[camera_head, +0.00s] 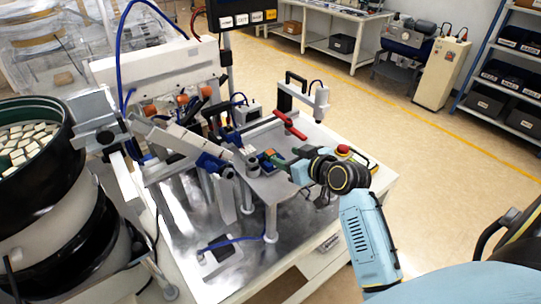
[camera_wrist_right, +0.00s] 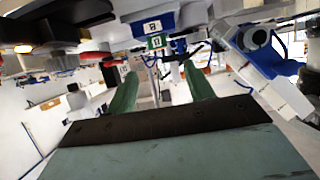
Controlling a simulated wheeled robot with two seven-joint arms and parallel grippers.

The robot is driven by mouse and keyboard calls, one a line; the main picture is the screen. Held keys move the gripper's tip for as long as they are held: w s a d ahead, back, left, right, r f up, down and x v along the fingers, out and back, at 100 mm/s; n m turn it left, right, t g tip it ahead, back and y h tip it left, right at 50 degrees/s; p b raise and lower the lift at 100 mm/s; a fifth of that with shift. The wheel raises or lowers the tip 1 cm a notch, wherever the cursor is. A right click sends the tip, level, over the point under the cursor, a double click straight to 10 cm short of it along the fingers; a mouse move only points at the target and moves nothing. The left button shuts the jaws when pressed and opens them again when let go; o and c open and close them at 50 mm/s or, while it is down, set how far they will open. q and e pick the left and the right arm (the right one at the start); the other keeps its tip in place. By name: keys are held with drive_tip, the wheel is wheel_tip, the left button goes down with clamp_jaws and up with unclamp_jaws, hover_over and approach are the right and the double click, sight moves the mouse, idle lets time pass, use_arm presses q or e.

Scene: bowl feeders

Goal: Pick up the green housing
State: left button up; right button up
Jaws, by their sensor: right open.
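My right gripper (camera_head: 283,164) reaches in from the right over the small raised plate of the machine. In the right wrist view its two green fingers (camera_wrist_right: 158,72) are apart with nothing between them. A small green block with a white marked face, which looks like the green housing (camera_wrist_right: 156,43), is ahead of the fingertips, roughly in line with the gap. It sits against a blue block (camera_wrist_right: 152,24) with a similar white mark. In the head view these parts are a small blue, red and green cluster (camera_head: 267,158) just left of the fingertips. My left gripper is not in view.
A red stop button (camera_head: 343,150) is near my right wrist. A large bowl feeder (camera_head: 38,175) stands at the left.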

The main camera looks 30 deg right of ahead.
sight(268, 150)
drive_tip(key=x, duration=1)
drive_tip(key=shift+w+f+p, duration=0.25)
drive_tip(key=shift+p, duration=0.15)
drive_tip(key=shift+c, duration=0.4)
drive_tip(key=c, duration=1)
